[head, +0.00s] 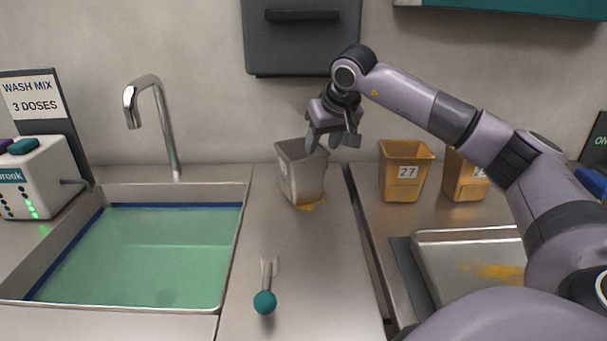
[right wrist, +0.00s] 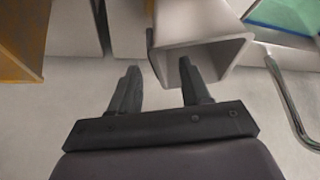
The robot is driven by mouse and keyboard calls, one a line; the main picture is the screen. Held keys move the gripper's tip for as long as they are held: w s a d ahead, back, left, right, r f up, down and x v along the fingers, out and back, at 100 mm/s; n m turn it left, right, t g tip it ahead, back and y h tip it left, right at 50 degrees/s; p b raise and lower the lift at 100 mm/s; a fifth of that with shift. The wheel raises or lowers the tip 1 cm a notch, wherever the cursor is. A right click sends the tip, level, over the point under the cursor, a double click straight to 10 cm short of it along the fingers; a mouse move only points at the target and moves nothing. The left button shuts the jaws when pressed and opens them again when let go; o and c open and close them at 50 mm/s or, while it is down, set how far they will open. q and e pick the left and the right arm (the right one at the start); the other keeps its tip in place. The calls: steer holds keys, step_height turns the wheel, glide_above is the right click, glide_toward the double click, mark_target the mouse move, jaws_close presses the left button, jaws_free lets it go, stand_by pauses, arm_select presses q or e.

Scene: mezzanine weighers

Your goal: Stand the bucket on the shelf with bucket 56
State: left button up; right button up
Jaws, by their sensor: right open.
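A grey, tapered bucket (head: 300,180) stands upright on the steel counter between the sink and the gap. An orange bucket labelled 27 (head: 405,180) stands to the right. No bucket 56 is readable. My left gripper is out of view.
Orange powder (head: 312,205) lies at the bucket's foot. A sink (head: 232,250) with green liquid and a tap (head: 160,120) are left. A teal-knobbed tool (head: 264,302) lies in front. Another orange bucket (head: 464,180) and a powdery tray (head: 440,262) are right. A dark box hangs above.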

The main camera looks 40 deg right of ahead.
mark_target(317, 151)
steer(key=x, duration=0.5)
steer(key=shift+w+d+r, duration=0.1)
steer(key=shift+w+d, duration=0.1)
steer(key=shift+w, duration=0.1)
steer(key=shift+r, duration=0.1)
jaws_close()
